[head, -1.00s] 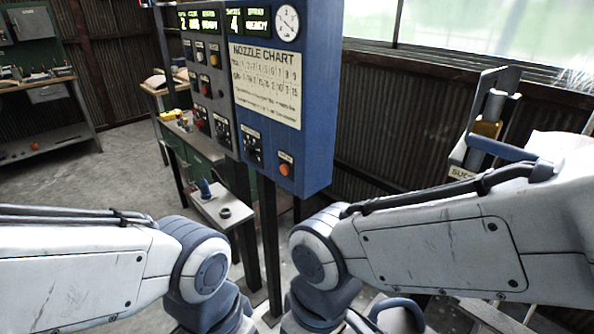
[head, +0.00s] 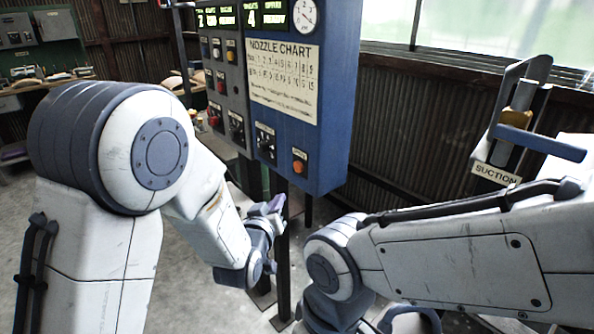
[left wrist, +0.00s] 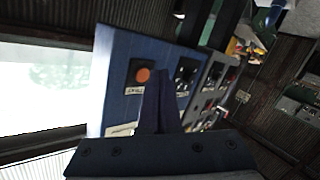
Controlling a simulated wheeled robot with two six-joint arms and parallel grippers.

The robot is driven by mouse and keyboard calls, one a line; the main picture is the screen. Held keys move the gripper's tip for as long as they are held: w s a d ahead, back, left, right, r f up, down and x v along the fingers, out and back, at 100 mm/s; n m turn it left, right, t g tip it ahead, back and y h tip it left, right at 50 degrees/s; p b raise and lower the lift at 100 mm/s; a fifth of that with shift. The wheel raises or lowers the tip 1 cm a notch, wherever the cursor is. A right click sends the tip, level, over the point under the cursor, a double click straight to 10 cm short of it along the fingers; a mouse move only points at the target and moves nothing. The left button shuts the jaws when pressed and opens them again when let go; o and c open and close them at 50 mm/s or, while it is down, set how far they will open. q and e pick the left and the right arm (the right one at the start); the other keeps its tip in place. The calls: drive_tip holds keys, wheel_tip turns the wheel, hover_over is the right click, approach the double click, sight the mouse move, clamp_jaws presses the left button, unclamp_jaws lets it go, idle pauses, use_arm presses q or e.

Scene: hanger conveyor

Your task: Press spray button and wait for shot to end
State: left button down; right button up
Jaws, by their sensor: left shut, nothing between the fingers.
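The spray button (head: 299,167) is an orange round button on a dark plate, low on the right of the blue control panel (head: 338,120). My left gripper (head: 268,207) is below and left of the button in the head view, apart from the panel. Its fingers (left wrist: 160,100) are shut with nothing between them and point toward the panel. My right gripper is out of view; only its arm shows at the right.
The panel carries a nozzle chart (head: 284,78), a round gauge (head: 304,16), lit green displays and several knobs and buttons. A lever stand with a suction sign (head: 496,174) is at the right. A workbench (head: 60,80) stands at the far left.

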sight(297, 167)
use_arm(q)
drive_tip(key=shift+w+a+r+n+t+y+b, duration=0.15)
drive_tip(key=shift+w+a+r+n+t, duration=0.2)
drive_tip(key=shift+a+t, duration=0.55)
drive_tip(key=shift+w+a+r+n+t+y+b, duration=0.1)
drive_tip(key=shift+w+a+r+n+t+y, duration=0.25)
drive_tip(key=shift+a+t, duration=0.5)
drive_tip(key=shift+w+a+r+n+t+b, duration=0.1)
drive_tip(key=shift+w+a+r+n+t, duration=0.1)
drive_tip(key=shift+a+r+n+t, duration=0.65)
drive_tip(key=shift+d+f+m, duration=0.3)
drive_tip(key=shift+f+m, duration=0.05)
drive_tip(key=w+d, duration=0.5)
drive_tip(key=d, duration=0.2)
drive_tip(key=shift+p, duration=0.4)
drive_tip(key=shift+w, duration=0.1)
drive_tip(key=shift+d, duration=0.1)
